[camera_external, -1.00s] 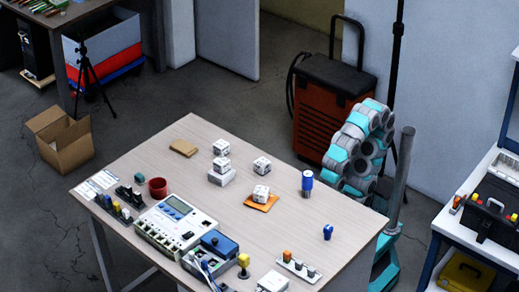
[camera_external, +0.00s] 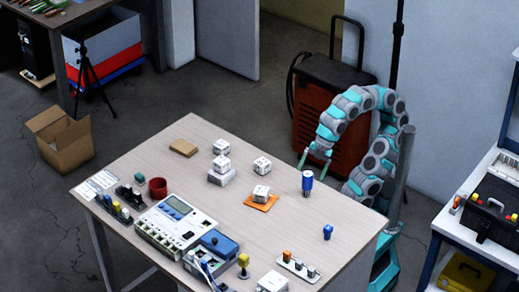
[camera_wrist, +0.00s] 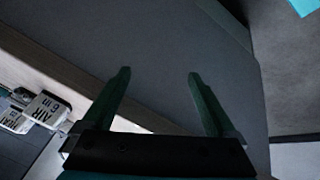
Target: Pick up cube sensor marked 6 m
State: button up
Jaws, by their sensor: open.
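Several white cube sensors with dark markings are on the wooden table (camera_external: 200,137). Two are stacked on a grey block (camera_external: 222,179): an upper cube (camera_external: 221,147) and a lower cube (camera_external: 221,163). One cube (camera_external: 262,166) stands to their right, and one (camera_external: 261,192) sits on an orange pad (camera_external: 250,203). In the wrist view, a cube with a label like "AIR 6 m" (camera_wrist: 47,109) is at the left edge, beside another marked cube (camera_wrist: 14,120). The external view's markings are too small to read. My gripper (camera_external: 315,161) is open and empty, beyond the table's far edge; its fingers also show in the wrist view (camera_wrist: 159,75).
A blue-and-silver cylinder (camera_external: 307,182) stands on the table near my arm. A small blue part (camera_external: 327,232) is further right. A tan block (camera_external: 183,148) lies at the far left. A meter (camera_external: 172,222) and other devices fill the near side.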

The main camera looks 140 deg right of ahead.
jog(key=d+r+t+h, duration=0.1)
jog(key=d+r+t, duration=0.25)
jog(key=r, duration=0.45)
jog(key=m+t+b, duration=0.4)
jog(key=m+b, duration=0.1)
jog(key=m, duration=0.1)
send_near(267, 160)
jog(key=shift+g+y, duration=0.25)
jog(key=shift+y, duration=0.15)
jog(key=w+f, duration=0.1)
jog(key=w+d+f, duration=0.1)
jog(key=w+f, duration=0.1)
jog(key=shift+w, duration=0.2)
jog(key=shift+w+d+r, duration=0.1)
jog(key=shift+w+d, duration=0.1)
jog(key=shift+d, duration=0.05)
jog(key=shift+w+d+m, duration=0.15)
jog(key=shift+w+m, duration=0.15)
jog(key=shift+w, duration=0.25)
jog(key=p+x, duration=0.1)
jog(key=x, duration=0.5)
jog(key=shift+w, duration=0.4)
jog(key=c, duration=1.5)
jog(key=shift+o, duration=0.2)
